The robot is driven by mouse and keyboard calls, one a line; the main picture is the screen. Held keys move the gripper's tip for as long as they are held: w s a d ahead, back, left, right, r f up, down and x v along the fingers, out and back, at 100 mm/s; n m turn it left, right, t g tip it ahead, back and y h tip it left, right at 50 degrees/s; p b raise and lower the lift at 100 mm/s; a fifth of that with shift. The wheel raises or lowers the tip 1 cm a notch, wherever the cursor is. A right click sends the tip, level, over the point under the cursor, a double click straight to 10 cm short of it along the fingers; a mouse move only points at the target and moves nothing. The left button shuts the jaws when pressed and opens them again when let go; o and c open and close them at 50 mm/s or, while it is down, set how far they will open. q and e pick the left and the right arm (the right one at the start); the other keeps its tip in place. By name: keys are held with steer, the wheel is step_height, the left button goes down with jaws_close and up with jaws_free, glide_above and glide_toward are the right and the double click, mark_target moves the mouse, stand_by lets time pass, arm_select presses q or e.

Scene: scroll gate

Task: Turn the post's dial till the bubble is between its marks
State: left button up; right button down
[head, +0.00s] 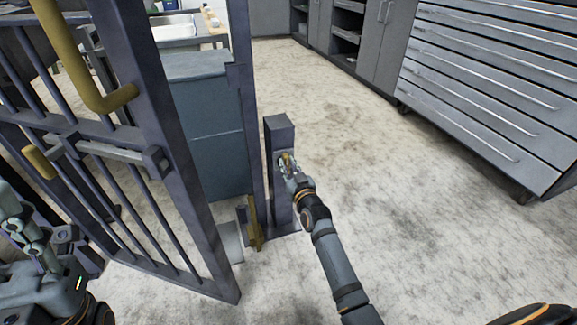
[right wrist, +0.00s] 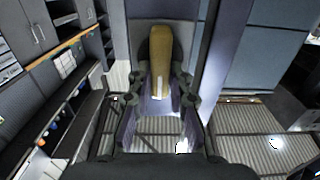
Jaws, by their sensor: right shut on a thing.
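The grey post (head: 279,135) stands upright on the floor near the middle of the head view. My right gripper (head: 286,163) is at the upper part of its front face. In the right wrist view my right gripper (right wrist: 160,88) is shut on a brass-coloured dial grip (right wrist: 160,52), with a finger on each side.
A dark barred gate (head: 170,165) with yellow handles stands open on the left. A brass lever (head: 253,225) is low beside the post. A blue-grey cabinet (head: 212,130) is behind the gate. Grey drawers (head: 480,80) line the right; the floor between is clear.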

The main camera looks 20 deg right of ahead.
steer(key=c, duration=1.2)
jaws_free()
steer(key=shift+s, duration=0.1)
steer(key=s, duration=1.2)
steer(key=shift+d, duration=0.2)
